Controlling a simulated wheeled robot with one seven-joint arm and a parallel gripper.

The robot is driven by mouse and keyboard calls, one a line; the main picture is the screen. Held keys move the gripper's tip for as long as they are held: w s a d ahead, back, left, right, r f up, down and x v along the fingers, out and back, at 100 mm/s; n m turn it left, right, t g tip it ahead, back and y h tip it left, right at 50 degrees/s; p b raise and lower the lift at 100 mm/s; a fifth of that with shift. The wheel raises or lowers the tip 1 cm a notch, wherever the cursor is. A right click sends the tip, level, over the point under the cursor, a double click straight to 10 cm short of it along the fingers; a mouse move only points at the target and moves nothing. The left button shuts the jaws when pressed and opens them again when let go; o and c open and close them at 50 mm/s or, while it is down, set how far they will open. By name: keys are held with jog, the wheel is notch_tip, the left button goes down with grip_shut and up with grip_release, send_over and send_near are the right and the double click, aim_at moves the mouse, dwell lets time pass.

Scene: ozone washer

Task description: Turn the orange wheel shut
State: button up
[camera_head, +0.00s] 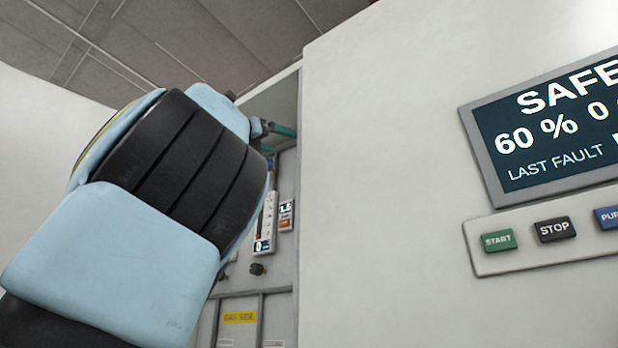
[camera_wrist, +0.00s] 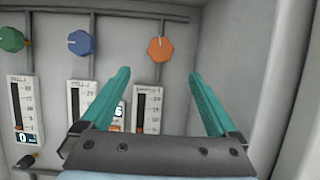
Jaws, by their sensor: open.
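The orange wheel (camera_wrist: 160,49) shows in the wrist view at upper middle, on a vertical pipe above a gauge. My gripper (camera_wrist: 158,82) is open and empty, its two teal fingers pointing at the back panel. In the head view my arm covers most of the recess and the orange wheel is hidden; a teal part of my gripper (camera_head: 282,130) shows past the arm.
A green wheel (camera_wrist: 12,40) and a blue wheel (camera_wrist: 81,43) are on pipes to the left. Gauges (camera_wrist: 26,108) hang below them. A side wall (camera_wrist: 235,50) stands close on the right. A display (camera_head: 550,130) and buttons (camera_head: 555,230) are on the outer panel.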

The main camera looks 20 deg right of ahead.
jog(key=p+x, duration=0.9)
jog(key=x, duration=0.1)
jog(key=shift+d+r+p, duration=0.25)
jog(key=shift+p, duration=0.05)
jog(key=shift+w, duration=0.1)
jog(key=shift+c, duration=0.2)
jog(key=c, duration=1.3)
